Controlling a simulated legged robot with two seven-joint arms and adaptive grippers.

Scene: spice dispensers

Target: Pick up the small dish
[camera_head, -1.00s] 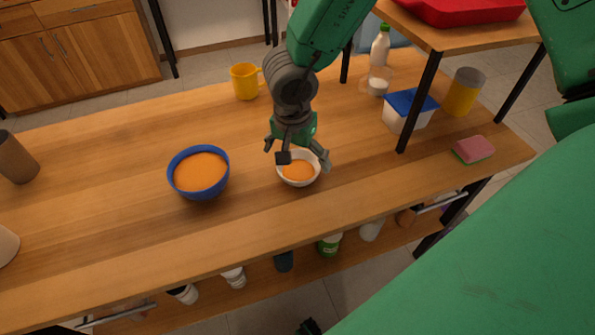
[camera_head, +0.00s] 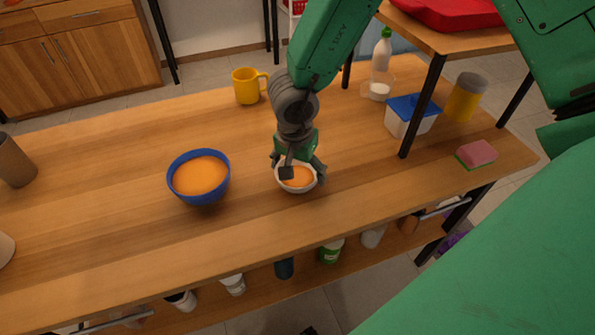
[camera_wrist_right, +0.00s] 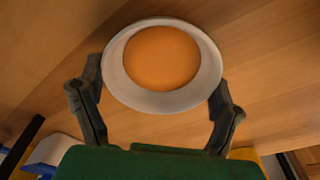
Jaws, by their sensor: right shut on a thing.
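The small dish (camera_head: 297,189) is a white bowl with orange contents near the middle of the wooden table. My right gripper (camera_head: 301,171) comes down over it from above, with its fingers shut on the dish's sides. In the right wrist view the dish (camera_wrist_right: 116,82) sits between the two fingers of the gripper (camera_wrist_right: 158,88), one at each side of its rim. The dish looks about level. I cannot tell whether its base touches the table. My left gripper is not in view.
A blue bowl (camera_head: 199,198) with orange contents stands left of the dish. A yellow mug (camera_head: 246,87) is behind. A blue-lidded container (camera_head: 408,119), a bottle (camera_head: 381,58), a yellow canister (camera_head: 467,97) and a sponge (camera_head: 477,153) are to the right, near a black shelf post (camera_head: 423,108).

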